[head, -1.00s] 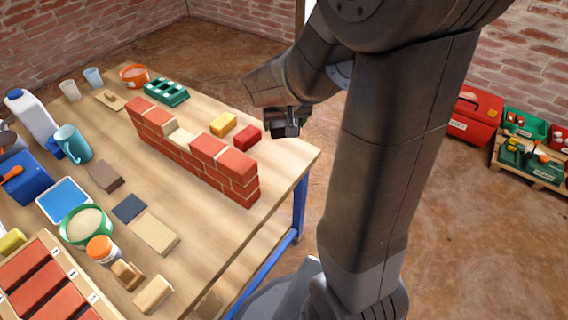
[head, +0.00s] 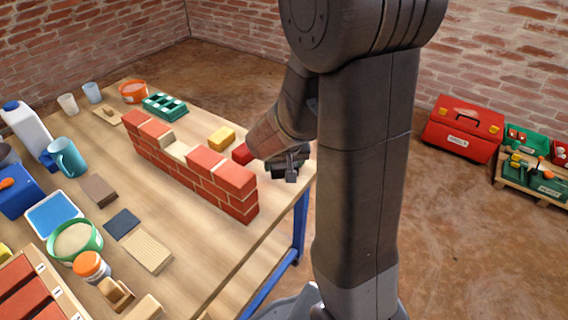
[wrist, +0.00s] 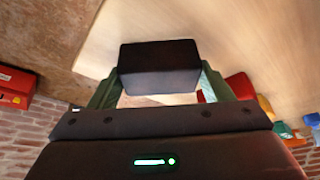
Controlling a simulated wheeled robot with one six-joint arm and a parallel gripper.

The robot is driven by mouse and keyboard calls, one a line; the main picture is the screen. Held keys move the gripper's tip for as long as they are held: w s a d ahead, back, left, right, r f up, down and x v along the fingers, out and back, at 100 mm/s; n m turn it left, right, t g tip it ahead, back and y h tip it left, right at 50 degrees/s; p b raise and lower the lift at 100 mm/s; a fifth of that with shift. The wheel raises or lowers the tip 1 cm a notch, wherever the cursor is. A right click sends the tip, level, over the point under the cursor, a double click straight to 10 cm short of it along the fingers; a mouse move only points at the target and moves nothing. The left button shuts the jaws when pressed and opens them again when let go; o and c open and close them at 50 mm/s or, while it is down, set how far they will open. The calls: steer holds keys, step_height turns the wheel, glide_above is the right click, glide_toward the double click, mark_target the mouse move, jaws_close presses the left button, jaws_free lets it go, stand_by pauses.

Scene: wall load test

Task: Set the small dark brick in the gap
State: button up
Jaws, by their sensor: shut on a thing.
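The small dark brick (wrist: 158,68) is between the two green fingers of my gripper (wrist: 160,86) in the wrist view, held crosswise. In the head view my gripper (head: 289,163) is over the right corner of the table, to the right of the wall; the brick is hard to make out against it there. The low red brick wall (head: 196,168) stands on the table. The gap (head: 178,150) in its top course shows a pale cream patch between red bricks on both sides.
A yellow block (head: 222,138) and a red block (head: 243,153) lie behind the wall, the red one close to my gripper. Tubs, boards and cups crowd the table (head: 200,245) in front and left. A red toolbox (head: 462,128) is on the floor.

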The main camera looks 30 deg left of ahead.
steer(key=shift+f, duration=0.2)
steer(key=o, duration=0.9)
steer(key=shift+r, duration=0.1)
steer(key=shift+r+p, duration=0.35)
steer(key=shift+r, duration=0.2)
steer(key=p+v, duration=0.3)
steer(key=v, duration=0.8)
steer(key=shift+d+r, duration=0.1)
